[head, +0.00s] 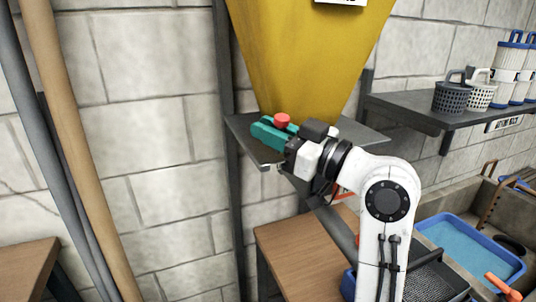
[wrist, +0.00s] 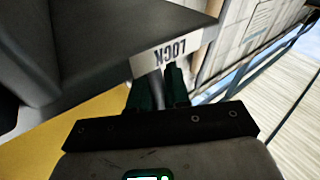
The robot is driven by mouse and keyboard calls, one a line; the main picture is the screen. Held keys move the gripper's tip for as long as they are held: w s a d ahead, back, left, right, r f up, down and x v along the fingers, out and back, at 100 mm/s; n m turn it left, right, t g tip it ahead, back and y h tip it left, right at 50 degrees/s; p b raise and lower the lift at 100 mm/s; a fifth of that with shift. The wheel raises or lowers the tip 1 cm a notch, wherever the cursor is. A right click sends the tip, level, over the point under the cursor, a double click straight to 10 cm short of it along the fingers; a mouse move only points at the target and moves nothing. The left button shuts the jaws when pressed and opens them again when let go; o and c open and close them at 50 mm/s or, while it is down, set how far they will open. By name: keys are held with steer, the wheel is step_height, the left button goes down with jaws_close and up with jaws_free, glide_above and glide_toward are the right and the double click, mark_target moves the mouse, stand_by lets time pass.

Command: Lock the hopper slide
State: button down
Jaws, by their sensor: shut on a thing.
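The yellow hopper (head: 310,60) narrows down to a dark grey slide plate (head: 245,130) on the wall. A white label reading LOCK (wrist: 172,52) shows upside down in the wrist view, on the edge of a dark grey part. My gripper (head: 268,130) has teal fingers and reaches in from the right at the plate's left side. In the wrist view its fingers (wrist: 160,88) close around a grey lever (wrist: 157,84) just below the label. A red knob (head: 281,120) shows at the top of the fingers; I cannot tell whether it belongs to the lever.
A wooden bench top (head: 300,245) stands below the hopper. A wall shelf (head: 440,115) with baskets and canisters is to the right. A sink holds a blue tub (head: 470,250) at lower right. Poles (head: 70,150) lean on the left; the wall between is bare.

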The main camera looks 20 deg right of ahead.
steer(key=shift+s+f+n+t+y+b, duration=0.15)
steer(key=shift+s+n+t+y+b, duration=0.3)
steer(key=shift+b, duration=1.2)
steer(key=shift+n+y, duration=0.25)
steer(key=shift+r+b, duration=0.2)
steer(key=shift+b, duration=0.15)
steer(key=c, duration=1.2)
jaws_free()
steer(key=shift+o, duration=0.2)
steer(key=shift+f, duration=0.1)
steer(key=b+v, duration=0.1)
steer(key=v, duration=0.6)
steer(key=shift+s+d, duration=0.15)
steer(key=shift+s, duration=0.05)
steer(key=shift+f, duration=0.1)
